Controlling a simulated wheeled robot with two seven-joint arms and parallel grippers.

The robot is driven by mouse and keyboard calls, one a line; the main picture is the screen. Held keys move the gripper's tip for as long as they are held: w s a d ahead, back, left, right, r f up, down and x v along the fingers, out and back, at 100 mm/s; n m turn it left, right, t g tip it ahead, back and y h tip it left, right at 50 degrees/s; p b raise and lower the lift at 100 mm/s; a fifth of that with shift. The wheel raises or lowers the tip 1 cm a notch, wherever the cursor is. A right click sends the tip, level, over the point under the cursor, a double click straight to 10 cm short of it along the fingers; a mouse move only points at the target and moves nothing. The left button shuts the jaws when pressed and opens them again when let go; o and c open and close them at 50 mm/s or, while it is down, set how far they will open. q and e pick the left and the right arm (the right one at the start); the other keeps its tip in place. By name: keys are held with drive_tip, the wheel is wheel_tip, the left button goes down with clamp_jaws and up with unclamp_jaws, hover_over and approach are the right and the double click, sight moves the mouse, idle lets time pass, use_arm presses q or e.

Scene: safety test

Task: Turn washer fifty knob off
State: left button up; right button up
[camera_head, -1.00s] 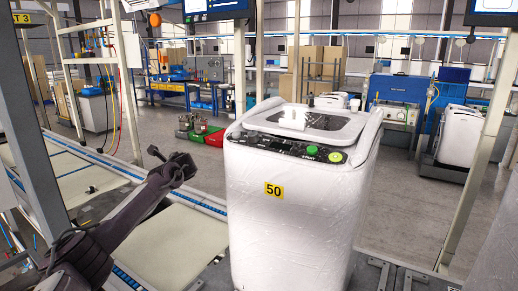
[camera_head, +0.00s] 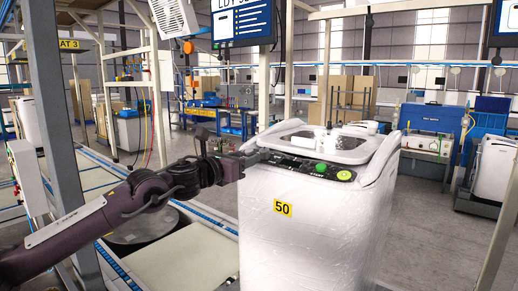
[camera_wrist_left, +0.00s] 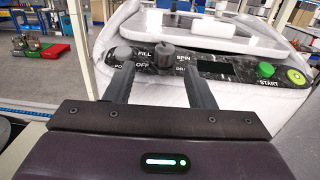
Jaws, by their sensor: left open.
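The white washer (camera_head: 310,225), with a yellow 50 label (camera_head: 283,208), stands upright at the picture's centre right. Its black control panel (camera_head: 300,167) is along the top front edge. In the left wrist view the panel has a dark grey knob (camera_wrist_left: 167,57) near the OFF, FILL and SPIN lettering. A lighter grey knob (camera_wrist_left: 122,51) is left of it. My left gripper (camera_head: 258,157) is at the panel's left end. In its wrist view the open fingers (camera_wrist_left: 159,66) are either side of the dark knob; contact cannot be told. My right gripper is out of view.
A green START button (camera_wrist_left: 266,70) and a yellow-green button (camera_wrist_left: 295,77) are at the panel's right end. A conveyor (camera_head: 195,250) runs left of the washer. A grey post (camera_head: 55,130) stands at the left, and a screen (camera_head: 242,22) hangs above.

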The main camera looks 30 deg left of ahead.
sight(261, 153)
use_arm(q)
drive_tip(key=w+p, duration=0.1)
drive_tip(key=w, duration=0.1)
drive_tip(key=w+p, duration=0.1)
drive_tip(key=w, duration=0.1)
drive_tip(key=w+p, duration=0.1)
drive_tip(key=p, duration=0.1)
drive_tip(key=shift+w+d+r, duration=0.15)
drive_tip(key=shift+w+d, duration=0.4)
drive_tip(key=shift+w, duration=0.3)
drive_tip(key=c, duration=1)
drive_tip(key=shift+o, duration=0.2)
drive_tip(key=shift+f+y, duration=0.2)
drive_tip(key=shift+y, duration=0.1)
